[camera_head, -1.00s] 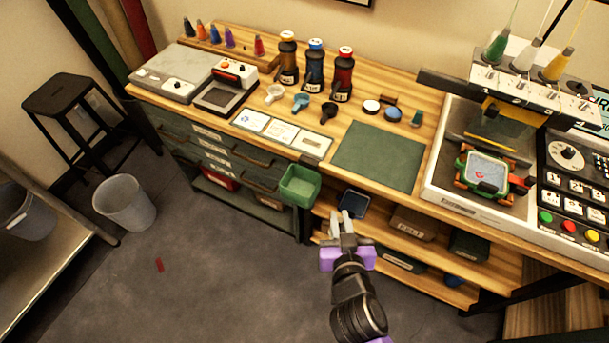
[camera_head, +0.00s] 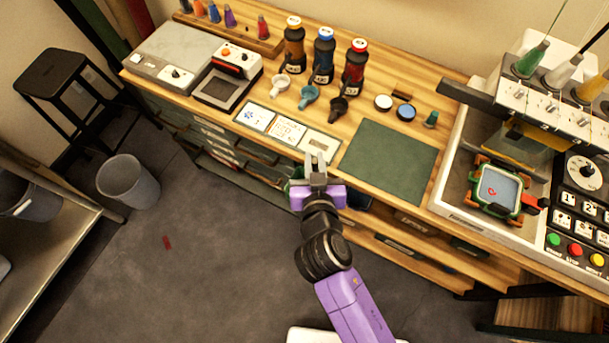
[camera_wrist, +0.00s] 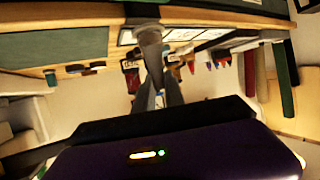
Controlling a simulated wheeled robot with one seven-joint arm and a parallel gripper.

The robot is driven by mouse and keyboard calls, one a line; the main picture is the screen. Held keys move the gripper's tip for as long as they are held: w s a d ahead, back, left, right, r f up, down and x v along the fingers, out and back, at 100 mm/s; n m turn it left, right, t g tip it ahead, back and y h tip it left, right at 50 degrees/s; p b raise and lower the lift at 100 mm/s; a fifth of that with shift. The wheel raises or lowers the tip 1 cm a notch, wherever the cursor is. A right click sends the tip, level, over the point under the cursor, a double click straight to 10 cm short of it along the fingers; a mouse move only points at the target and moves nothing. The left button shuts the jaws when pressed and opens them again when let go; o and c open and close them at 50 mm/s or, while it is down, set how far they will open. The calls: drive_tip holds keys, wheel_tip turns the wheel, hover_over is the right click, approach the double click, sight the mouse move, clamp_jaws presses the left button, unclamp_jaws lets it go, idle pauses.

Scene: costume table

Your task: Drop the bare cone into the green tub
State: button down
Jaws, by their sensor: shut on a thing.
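My gripper (camera_head: 317,170) is shut on the bare cone (camera_wrist: 151,42), a plain grey piece between the fingers in the wrist view. In the head view the cone is hard to tell from the pale grey fingers. The green tub (camera_head: 296,173) is at the front edge of the bench. My gripper covers most of it in the head view, with only a bit of green showing at the left. The gripper appears over or in front of the tub; its height above it is unclear.
The wooden bench holds a dark green mat (camera_head: 390,160), several bottles (camera_head: 324,62), scoops (camera_head: 308,96), and a small teal cone (camera_head: 431,119). An embroidery machine (camera_head: 500,185) stands at right. A grey bin (camera_head: 128,182) and black stool (camera_head: 62,85) stand at left.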

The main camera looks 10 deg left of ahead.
drive_tip(key=shift+f+b, duration=2.05)
drive_tip(key=shift+f, duration=0.85)
drive_tip(key=c, duration=1.3)
unclamp_jaws()
drive_tip(key=shift+s, duration=0.1)
drive_tip(key=b+v, duration=0.1)
drive_tip(key=v, duration=0.6)
drive_tip(key=shift+s+d+r, duration=0.1)
drive_tip(key=shift+s+r, duration=0.1)
drive_tip(key=shift+s, duration=0.05)
